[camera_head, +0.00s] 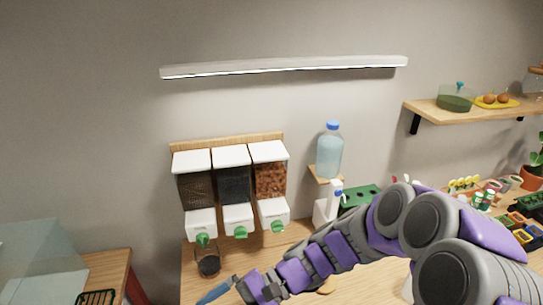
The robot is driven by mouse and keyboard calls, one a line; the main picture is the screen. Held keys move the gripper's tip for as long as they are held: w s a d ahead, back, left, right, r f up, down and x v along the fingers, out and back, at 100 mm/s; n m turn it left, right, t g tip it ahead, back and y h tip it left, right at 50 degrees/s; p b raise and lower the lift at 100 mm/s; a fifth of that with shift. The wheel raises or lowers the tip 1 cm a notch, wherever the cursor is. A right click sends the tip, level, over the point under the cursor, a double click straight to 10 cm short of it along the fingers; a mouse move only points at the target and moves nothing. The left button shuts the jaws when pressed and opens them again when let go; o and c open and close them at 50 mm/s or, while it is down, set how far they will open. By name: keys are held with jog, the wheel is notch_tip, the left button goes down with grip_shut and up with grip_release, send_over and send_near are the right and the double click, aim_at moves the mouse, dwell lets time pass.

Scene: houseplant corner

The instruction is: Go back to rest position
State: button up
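My purple and grey arm reaches from the right edge down to the left across the wooden counter (300,252). My gripper (240,291) is at its lower left end, close to the bottom edge of the picture. A slim blue piece (214,292) shows at its tip; I cannot tell whether it is held or part of the gripper. The fingers are too small and cut off to tell open from shut. A small glass jar with dark content (208,264) stands under the left dispenser, up and left of my gripper.
Three wall dispensers (232,185) with green knobs hang behind the counter. A water bottle (329,150) stands on a small ledge above a white spray bottle (325,208). A green rack (361,196) stands behind my arm. A shelf (470,112) is at right, a glass tank (45,262) at left.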

jog(key=s+d+n+t+h, duration=0.1)
jog(key=s+d+h, duration=0.3)
jog(key=d, duration=0.3)
jog(key=s+d+r+n+t+h, duration=0.1)
jog(key=s+d+h, duration=0.3)
jog(key=d, duration=0.4)
jog(key=s+d+n+t+h, duration=0.2)
jog(key=s+d+h, duration=0.2)
jog(key=d, duration=0.4)
jog(key=shift+s+r+t, duration=0.3)
jog(key=shift+s+t, duration=0.1)
jog(key=shift+s, duration=0.05)
jog(key=shift+c, duration=0.4)
